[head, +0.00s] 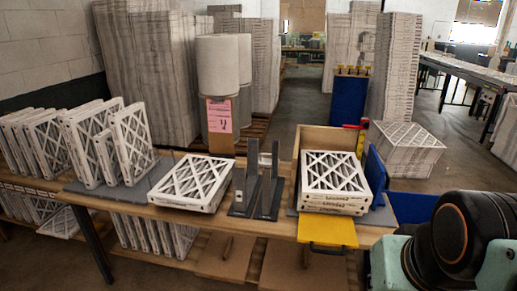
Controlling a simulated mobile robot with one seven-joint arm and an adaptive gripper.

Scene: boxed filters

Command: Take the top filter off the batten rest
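A flat stack of white-framed filters with diagonal lattice faces (190,180) lies on the wooden bench, left of centre. Any battens under it are hidden or too small to make out. A second flat stack of filters (334,172) sits in front of an open cardboard box (320,139) at the right of the bench. I cannot tell for certain which stack is on the batten rest. My gripper is not in view; only part of my arm shows at the lower right.
A dark upright bracket stand (268,195) is between the two stacks. Filters lean upright (133,138) at the bench's left. A yellow panel (327,231) juts from the front edge, and a blue panel (376,175) stands right of the box. Tall stacks stand behind.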

